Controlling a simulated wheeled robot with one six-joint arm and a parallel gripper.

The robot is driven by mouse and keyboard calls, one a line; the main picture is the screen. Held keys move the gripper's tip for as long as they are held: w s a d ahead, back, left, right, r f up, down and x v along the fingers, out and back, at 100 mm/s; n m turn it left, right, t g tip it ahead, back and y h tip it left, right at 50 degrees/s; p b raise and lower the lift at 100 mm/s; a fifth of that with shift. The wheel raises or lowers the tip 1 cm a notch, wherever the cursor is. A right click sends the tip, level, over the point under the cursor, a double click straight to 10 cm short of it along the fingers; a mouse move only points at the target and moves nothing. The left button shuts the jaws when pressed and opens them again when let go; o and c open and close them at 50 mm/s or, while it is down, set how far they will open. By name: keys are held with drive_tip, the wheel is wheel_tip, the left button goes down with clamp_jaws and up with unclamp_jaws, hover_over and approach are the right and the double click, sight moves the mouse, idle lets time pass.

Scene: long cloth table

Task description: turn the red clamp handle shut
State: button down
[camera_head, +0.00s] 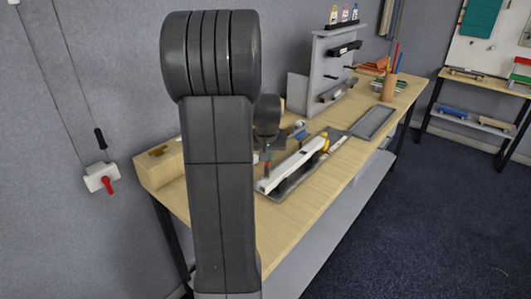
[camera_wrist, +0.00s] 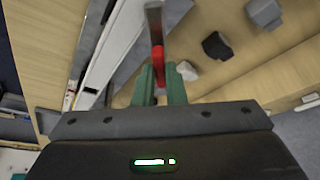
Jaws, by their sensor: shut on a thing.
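The red clamp handle (camera_wrist: 157,60) stands between the green fingers of my gripper (camera_wrist: 160,80) in the wrist view, and the fingers are shut on it. A grey metal bar (camera_wrist: 154,20) shows just beyond the handle. In the head view a small red part of the handle (camera_head: 266,167) shows under my gripper (camera_head: 267,153), beside a long white rail (camera_head: 292,163) on the workbench. My arm covers much of the clamp's left side there. The clamp's body is mostly hidden, so I cannot tell how far the handle is turned.
The wooden workbench (camera_head: 325,190) carries a grey tray (camera_head: 374,122), a pencil cup (camera_head: 389,88) and a grey upright panel (camera_head: 328,65). Dark and grey blocks (camera_wrist: 217,46) lie near the handle. A wall switch with a red lever (camera_head: 107,185) is at the left.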

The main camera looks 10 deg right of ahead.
drive_tip(key=n, duration=0.2)
drive_tip(key=n+y, duration=0.1)
drive_tip(key=n+y+b, duration=0.1)
drive_tip(key=n, duration=0.1)
drive_tip(key=shift+w+d+n, duration=0.1)
drive_tip(key=shift+d+n, duration=0.2)
drive_tip(key=shift+d+n+g+y+b, duration=0.15)
drive_tip(key=shift+n+y+b, duration=0.25)
drive_tip(key=shift+n, duration=0.7)
drive_tip(key=shift+a+n+g+y+b, duration=0.1)
drive_tip(key=shift+n+g+y+b, duration=0.25)
drive_tip(key=shift+n, duration=0.75)
drive_tip(key=c, duration=1.5)
unclamp_jaws()
drive_tip(key=v, duration=1.4)
drive_tip(key=shift+d+f, duration=0.15)
drive_tip(key=shift+d, duration=0.05)
drive_tip(key=shift+f, duration=0.1)
